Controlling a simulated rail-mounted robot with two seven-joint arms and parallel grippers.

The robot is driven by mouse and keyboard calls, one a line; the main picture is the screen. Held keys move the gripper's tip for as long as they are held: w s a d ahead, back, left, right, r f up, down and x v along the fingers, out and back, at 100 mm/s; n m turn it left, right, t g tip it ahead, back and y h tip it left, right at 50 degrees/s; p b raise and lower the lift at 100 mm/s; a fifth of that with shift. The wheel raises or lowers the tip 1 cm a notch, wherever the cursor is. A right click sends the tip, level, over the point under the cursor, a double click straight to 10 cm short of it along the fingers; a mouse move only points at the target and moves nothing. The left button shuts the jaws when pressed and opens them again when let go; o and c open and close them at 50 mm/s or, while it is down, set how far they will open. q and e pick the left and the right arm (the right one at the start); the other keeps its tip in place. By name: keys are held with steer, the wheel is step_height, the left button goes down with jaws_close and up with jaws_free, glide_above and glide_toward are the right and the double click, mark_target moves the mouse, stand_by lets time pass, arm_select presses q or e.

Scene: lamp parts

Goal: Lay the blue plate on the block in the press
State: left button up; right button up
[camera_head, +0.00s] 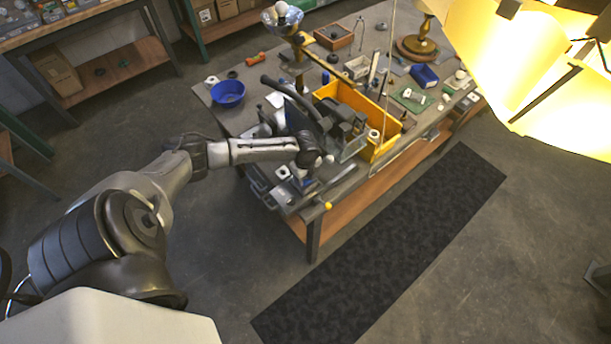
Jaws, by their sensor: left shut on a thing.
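My left gripper (311,160) reaches in from the left over the near left part of the workbench. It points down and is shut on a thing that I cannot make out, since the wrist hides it. A small blue patch (306,182) shows just below the gripper; I cannot tell whether it is the blue plate. A dark machine with a long handle (296,98), perhaps the press, stands just behind the gripper. The block cannot be made out. My right gripper is not in view.
A yellow bin (375,150) stands right of the machine. A blue bowl (228,93) sits at the bench's left end. Small parts crowd the workbench (240,119). A brass lamp base (417,47) stands at the back. A bright yellow shade (480,45) fills the upper right.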

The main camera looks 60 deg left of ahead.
arm_select(q)
steer(key=shift+f, duration=0.2)
steer(key=shift+r+p, duration=0.25)
steer(key=shift+p, duration=0.2)
stand_by(0.3)
steer(key=shift+f, duration=0.25)
stand_by(0.4)
steer(key=shift+r+p, duration=0.25)
steer(key=shift+p, duration=0.1)
stand_by(0.4)
steer(key=shift+f, duration=0.25)
stand_by(0.5)
steer(key=shift+r+p, duration=0.25)
steer(key=shift+p, duration=0.1)
steer(key=shift+f, duration=0.25)
stand_by(0.7)
steer(key=o, duration=1)
